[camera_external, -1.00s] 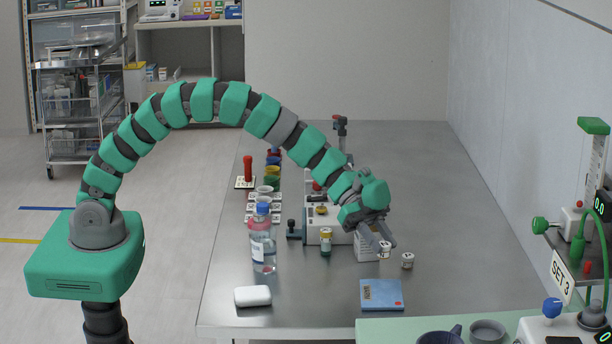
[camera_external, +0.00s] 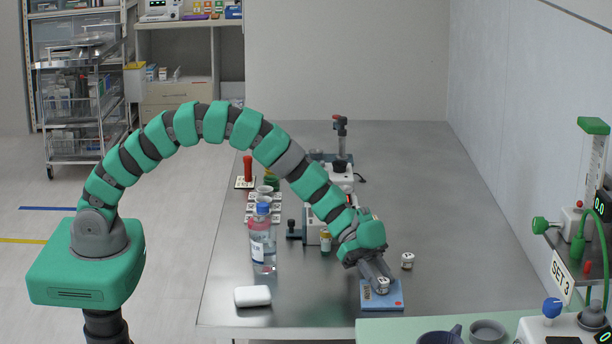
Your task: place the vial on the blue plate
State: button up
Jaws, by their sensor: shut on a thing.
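My gripper (camera_external: 382,284) points down over the blue plate (camera_external: 394,302) near the table's front edge. It is shut on a small white-topped vial (camera_external: 383,286), which is low over the plate. I cannot tell whether the vial touches the plate. The fingers and the vial hide part of the plate's middle and back edge. A similar small white-topped vial (camera_external: 407,261) stands on the table behind and to the right of the plate.
A clear bottle with a blue cap (camera_external: 263,245) and a white rounded block (camera_external: 253,296) are farther left. A pale green surface (camera_external: 385,330) lies in front of the plate. The table's right side is clear.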

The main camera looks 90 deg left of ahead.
jog(key=o, duration=0.9)
jog(key=shift+f, duration=0.1)
jog(key=shift+o, duration=0.2)
jog(key=v, duration=0.5)
jog(key=shift+a+p, duration=0.1)
jog(key=shift+p, duration=0.25)
notch_tip(320, 180, up, 7)
jog(key=p, duration=0.1)
jog(key=shift+p, duration=0.35)
